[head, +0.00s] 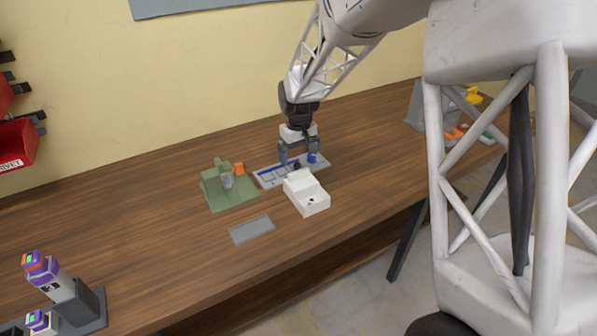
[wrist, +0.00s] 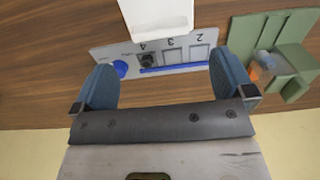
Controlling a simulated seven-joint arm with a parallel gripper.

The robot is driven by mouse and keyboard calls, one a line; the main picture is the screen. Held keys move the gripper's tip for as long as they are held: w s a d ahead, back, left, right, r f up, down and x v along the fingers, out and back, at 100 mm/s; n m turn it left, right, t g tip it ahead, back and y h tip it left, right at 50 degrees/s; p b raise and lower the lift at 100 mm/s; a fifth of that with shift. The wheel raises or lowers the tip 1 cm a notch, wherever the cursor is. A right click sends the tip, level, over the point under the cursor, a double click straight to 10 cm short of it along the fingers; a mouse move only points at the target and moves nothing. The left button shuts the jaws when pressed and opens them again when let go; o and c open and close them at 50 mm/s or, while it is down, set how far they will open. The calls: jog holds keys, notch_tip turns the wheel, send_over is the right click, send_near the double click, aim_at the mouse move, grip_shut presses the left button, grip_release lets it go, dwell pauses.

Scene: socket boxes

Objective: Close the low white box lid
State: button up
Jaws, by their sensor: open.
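The low white box (head: 307,198) sits on the wooden table in front of my gripper in the head view. A raised white part stands at its back end and a small dark mark shows on its lower front part. I cannot tell the lid clearly from the body. In the wrist view the white box (wrist: 158,18) is at the top edge, partly cut off. My gripper (head: 298,158) is open and empty, just behind the box and above a grey numbered panel. Its two blue fingers (wrist: 163,68) are wide apart in the wrist view and do not touch the box.
The grey panel (wrist: 190,54) has numbered slots, a blue bar and a blue knob. A green fixture (head: 232,193) with an orange piece stands left of it. A flat grey plate (head: 251,230) lies in front. The table's left middle is clear.

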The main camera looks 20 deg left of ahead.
aim_at(298, 171)
jog(key=shift+f, duration=3.8)
